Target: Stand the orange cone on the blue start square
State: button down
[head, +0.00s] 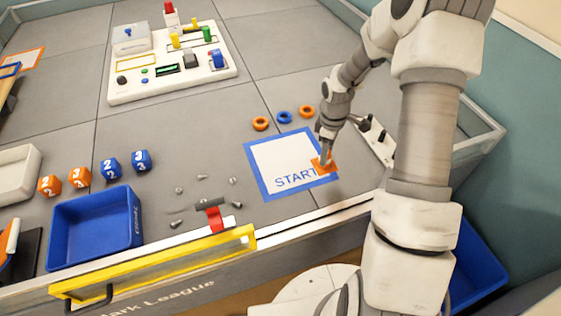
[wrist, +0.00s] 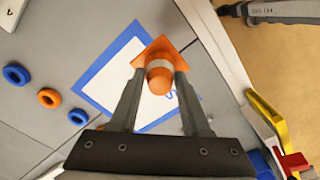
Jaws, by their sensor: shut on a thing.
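The orange cone (wrist: 159,76) has a white band and a square base. In the wrist view it sits between the two fingers of my gripper (wrist: 160,90), which is shut on it. The blue start square (head: 264,183) is a blue-bordered white sheet marked START, flat on the grey floor. In the head view my gripper (head: 326,158) and the cone (head: 325,166) are at the square's right edge, and the cone's base overlaps the blue border there. The wrist view shows the cone in front of the square's border (wrist: 100,73). I cannot tell whether the base touches the surface.
Orange and blue rings (head: 284,117) lie behind the square. Several screws (head: 180,190), a red-handled tool (head: 213,213) and a blue bin (head: 95,228) are to its left. Numbered cubes (head: 109,168) and a white control board (head: 172,62) stand farther off. A low wall edges the front.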

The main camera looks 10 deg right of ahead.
jog(key=shift+w+a+f+b, duration=0.4)
jog(key=shift+w+a+f, duration=0.6)
jog(key=shift+a+f, duration=0.8)
jog(key=shift+w+a+f+b, duration=0.35)
jog(key=shift+w+a+f, duration=0.6)
jog(key=shift+a+f, duration=0.8)
jog(key=shift+w+a+f+b, duration=0.4)
jog(key=shift+w+a+f, duration=0.6)
jog(key=shift+a+f, duration=0.75)
jog(key=shift+d+f, duration=0.2)
jog(key=shift+f, duration=0.05)
jog(key=shift+f, duration=0.15)
jog(key=shift+c, duration=1.8)
grip_release()
